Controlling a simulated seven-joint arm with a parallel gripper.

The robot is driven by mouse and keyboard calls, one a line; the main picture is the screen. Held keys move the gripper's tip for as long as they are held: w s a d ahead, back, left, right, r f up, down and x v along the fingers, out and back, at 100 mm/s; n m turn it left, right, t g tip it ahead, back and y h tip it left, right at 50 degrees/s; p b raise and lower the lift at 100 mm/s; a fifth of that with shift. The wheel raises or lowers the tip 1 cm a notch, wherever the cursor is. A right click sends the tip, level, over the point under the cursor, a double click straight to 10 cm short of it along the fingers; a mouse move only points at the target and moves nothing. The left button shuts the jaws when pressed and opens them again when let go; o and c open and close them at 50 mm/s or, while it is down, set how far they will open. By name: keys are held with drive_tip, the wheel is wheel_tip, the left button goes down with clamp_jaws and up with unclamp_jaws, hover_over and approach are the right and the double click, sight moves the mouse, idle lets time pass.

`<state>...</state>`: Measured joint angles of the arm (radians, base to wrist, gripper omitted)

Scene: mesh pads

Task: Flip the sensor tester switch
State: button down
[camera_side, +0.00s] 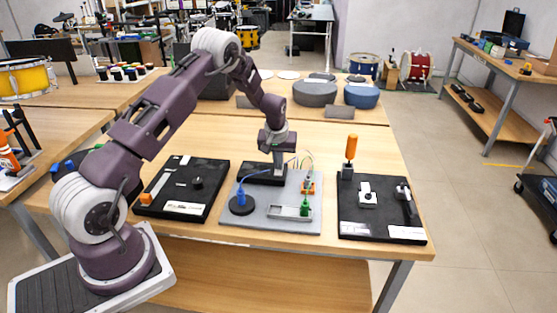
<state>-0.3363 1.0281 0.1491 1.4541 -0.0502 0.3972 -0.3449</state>
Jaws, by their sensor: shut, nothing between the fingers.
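A grey board (262,219) lies on the wooden table between two black boards and looks like the sensor tester. It carries a blue knob-like piece on a round black disc (241,204), a black box (256,179) at the back, an orange part (308,187) with thin wires, and a green piece (304,208) by a pale tray. My gripper (278,170) points down over the back of the grey board, beside or above the black box. It is shut and holds nothing. I cannot make out the switch itself, and I cannot tell whether my fingertips touch anything.
A black board (212,192) with an orange piece and a dark knob lies to the left. Another black board (372,213) with an upright orange handle (351,150) lies to the right. Blue-grey drum pads (315,93) stand at the back.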

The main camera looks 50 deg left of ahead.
drive_tip(key=v, duration=1.3)
drive_tip(key=shift+s+d+r, duration=0.25)
drive_tip(key=shift+s+d, duration=0.15)
drive_tip(key=shift+d, duration=0.05)
drive_tip(key=s+d+r+m+t+h, duration=0.1)
drive_tip(key=s+d+r+m, duration=0.1)
drive_tip(key=s+d+r, duration=0.4)
drive_tip(key=s+d+r+m+t, duration=0.1)
drive_tip(key=s+d+r+m, duration=0.1)
drive_tip(key=s+d+r, duration=0.55)
drive_tip(key=s+d+r+m, duration=0.1)
drive_tip(key=s+d, duration=0.3)
drive_tip(key=s, duration=0.5)
drive_tip(key=s+d+r+m+t+h, duration=0.1)
drive_tip(key=s+d+m, duration=0.2)
drive_tip(key=s, duration=0.6)
drive_tip(key=shift+s+d+r+m, duration=0.25)
drive_tip(key=shift+d+r+m, duration=0.15)
drive_tip(key=shift+m, duration=0.1)
